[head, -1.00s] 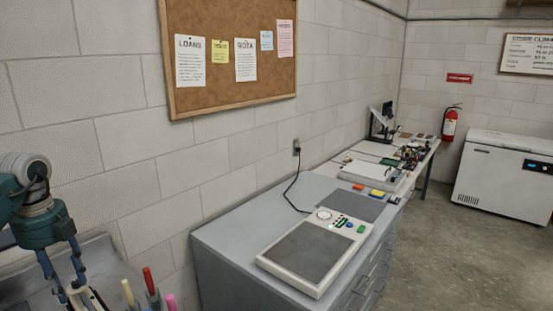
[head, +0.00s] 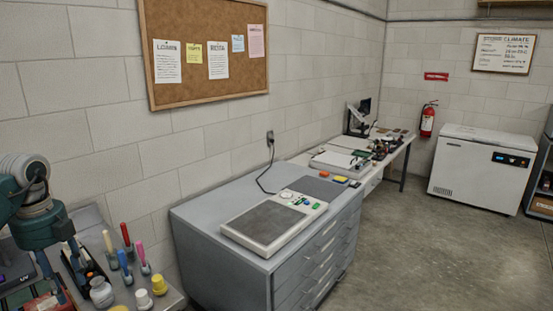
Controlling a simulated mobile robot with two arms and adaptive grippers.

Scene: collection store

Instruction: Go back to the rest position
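My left gripper (head: 66,280) hangs at the left edge of the head view, pointing down in front of a grey work surface (head: 152,287). Its fingers look spread apart, with nothing clearly held between them, though the tips blend with dark items behind. My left wrist is the teal and grey part above it. My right gripper and arm are not in view.
Upright coloured tools (head: 125,238), a white jar (head: 101,292) and small pots crowd the surface by the gripper. A grey drawer cabinet (head: 295,265) carries a flat scale-like device (head: 270,228). A white chest freezer (head: 480,165) stands far right. The right floor is clear.

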